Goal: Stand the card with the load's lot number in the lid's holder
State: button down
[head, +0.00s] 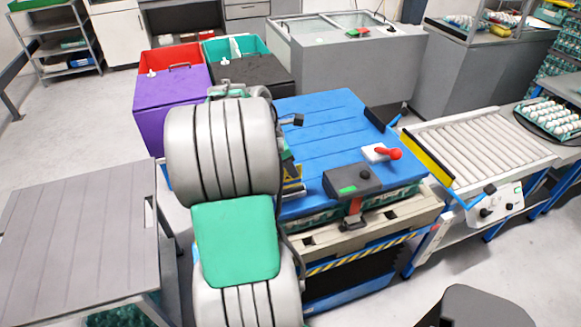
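A blue slatted lid (325,112) lies on a load of green egg trays (310,216) on a pallet (375,222). My grey arm with its green panel stands in front of the lid's left part and hides much of it. My gripper's fingertips cannot be made out; they are hidden behind the arm or out of sight. A dark box with a green display (352,180) sits at the lid's near edge. A white block with a red knob (381,153) lies at the lid's right. I cannot make out a lot card or a card holder.
A roller conveyor (480,145) stands right, with an egg tray (550,118) beyond it. A grey slatted table (80,235) is at left.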

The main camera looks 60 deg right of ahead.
aim_at(295, 186)
jog(key=shift+f, duration=0.1)
dwell(0.4)
jog(key=shift+f+b, duration=0.5)
jog(key=shift+f, duration=1.5)
jog(key=c, duration=2.1)
grip_release()
jog(key=o, duration=0.5)
jog(key=shift+o, duration=0.2)
